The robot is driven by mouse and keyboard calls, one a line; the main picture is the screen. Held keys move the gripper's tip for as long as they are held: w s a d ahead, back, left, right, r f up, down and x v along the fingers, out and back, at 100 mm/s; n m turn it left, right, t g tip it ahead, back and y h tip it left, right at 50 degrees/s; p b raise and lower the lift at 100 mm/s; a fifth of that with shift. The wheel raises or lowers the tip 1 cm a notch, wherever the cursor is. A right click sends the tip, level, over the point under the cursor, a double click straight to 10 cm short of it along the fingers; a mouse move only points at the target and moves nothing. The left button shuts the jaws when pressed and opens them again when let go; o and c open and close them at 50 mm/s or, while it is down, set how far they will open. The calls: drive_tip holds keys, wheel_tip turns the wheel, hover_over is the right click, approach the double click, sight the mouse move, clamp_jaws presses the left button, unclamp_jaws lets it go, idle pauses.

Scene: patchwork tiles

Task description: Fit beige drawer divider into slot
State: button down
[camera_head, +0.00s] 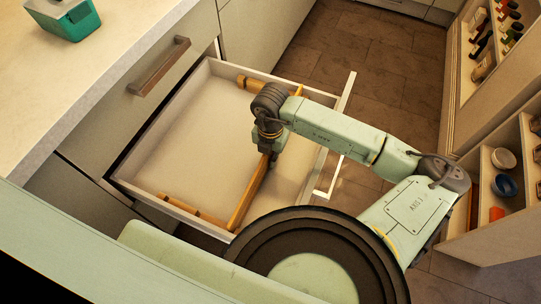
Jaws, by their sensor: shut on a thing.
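The beige drawer divider (248,194) is a long, thin yellow-tan strip, seen in the head view. It spans the open drawer (195,145) from near one side wall to the other, at the part away from the cabinet. My gripper (271,158) is over the strip's middle and shut on it. My wrist and forearm hide part of the strip's far half. A short wooden piece (192,211) lies along the near side wall and another (250,84) along the far side wall. I cannot tell whether the strip's ends sit in a slot.
The countertop (95,70) with a green container (68,20) is at the upper left. The drawer front (339,130) stands beyond my arm, over the tiled floor (360,60). Shelves with bowls (503,185) and bottles (482,67) are at the right.

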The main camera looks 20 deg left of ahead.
drive_tip(key=shift+f, duration=0.15)
drive_tip(key=c, duration=1.8)
unclamp_jaws()
drive_tip(key=shift+o, duration=0.2)
drive_tip(key=shift+r, duration=0.3)
wheel_tip(320, 180, up, 12)
drive_tip(key=shift+f+b, duration=0.1)
drive_tip(key=shift+b, duration=0.55)
